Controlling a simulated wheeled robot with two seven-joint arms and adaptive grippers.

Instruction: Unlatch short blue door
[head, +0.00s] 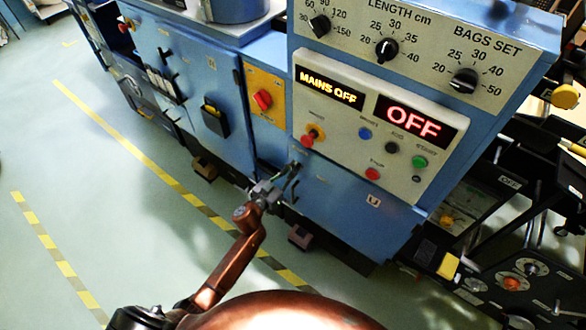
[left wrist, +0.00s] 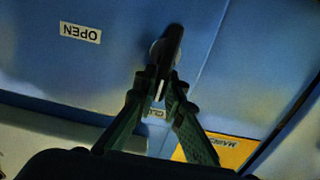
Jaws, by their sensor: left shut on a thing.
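The short blue door (head: 335,203) is the low blue panel under the control panel in the head view. My left gripper (head: 287,178) reaches its left edge. In the left wrist view my left gripper (left wrist: 166,88) is shut on the dark latch handle (left wrist: 172,42), which sits on a round base on the blue face (left wrist: 60,75). An OPEN label (left wrist: 80,32) shows upside down to the left of the handle. A second label (left wrist: 156,113) is partly hidden behind the fingers. The door looks shut. My right gripper is not in view.
Above the door is a control panel (head: 375,125) with displays reading MAINS OFF and OFF. A yellow plate with a red switch (head: 263,99) is left of it. Taller blue doors (head: 180,70) stand further left. The floor (head: 90,200) at left is clear, with yellow-striped lines.

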